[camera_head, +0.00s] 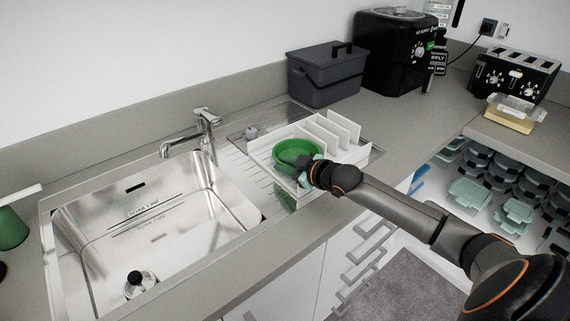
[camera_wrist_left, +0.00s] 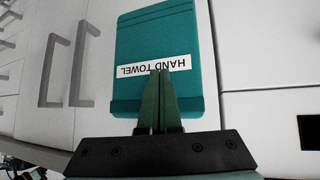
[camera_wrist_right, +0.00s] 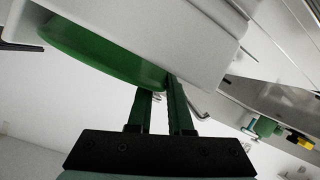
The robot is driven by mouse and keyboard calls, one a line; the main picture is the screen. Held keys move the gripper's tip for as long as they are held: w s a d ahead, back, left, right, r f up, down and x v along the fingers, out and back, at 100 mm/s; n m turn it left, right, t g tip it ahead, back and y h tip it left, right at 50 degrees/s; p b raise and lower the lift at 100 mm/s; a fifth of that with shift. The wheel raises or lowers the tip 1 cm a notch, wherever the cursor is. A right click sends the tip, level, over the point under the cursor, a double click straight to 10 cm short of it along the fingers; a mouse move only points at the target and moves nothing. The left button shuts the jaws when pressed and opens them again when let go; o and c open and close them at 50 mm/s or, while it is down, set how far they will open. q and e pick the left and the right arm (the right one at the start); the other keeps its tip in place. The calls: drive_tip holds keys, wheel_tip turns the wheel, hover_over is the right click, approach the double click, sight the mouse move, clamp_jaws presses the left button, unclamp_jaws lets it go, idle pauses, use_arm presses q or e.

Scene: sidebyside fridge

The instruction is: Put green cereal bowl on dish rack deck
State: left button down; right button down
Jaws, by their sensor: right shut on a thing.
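The green cereal bowl (camera_head: 298,150) is upright at the front left part of the white dish rack (camera_head: 343,129), left of its upright dividers. My right gripper (camera_head: 305,170) is at the bowl's front side, shut on its rim; in the right wrist view the fingers (camera_wrist_right: 163,84) meet the green bowl (camera_wrist_right: 95,52) beside the white rack wall (camera_wrist_right: 160,25). I cannot tell whether the bowl's underside touches the rack deck. My left gripper (camera_wrist_left: 159,74) is shut and empty, in front of a teal hand towel (camera_wrist_left: 160,40).
A steel sink (camera_head: 150,235) with a tap (camera_head: 205,125) lies left of the rack. A dark lidded bin (camera_head: 326,75), a black appliance (camera_head: 393,50) and a toaster (camera_head: 513,80) stand behind and right. An open drawer (camera_head: 480,185) with teal containers is at right.

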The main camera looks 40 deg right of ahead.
drive_tip(key=c, duration=0.8)
unclamp_jaws()
drive_tip(key=shift+r, duration=0.1)
drive_tip(key=shift+p+v, duration=0.45)
drive_tip(key=shift+v, duration=5.55)
drive_tip(key=shift+d, duration=0.1)
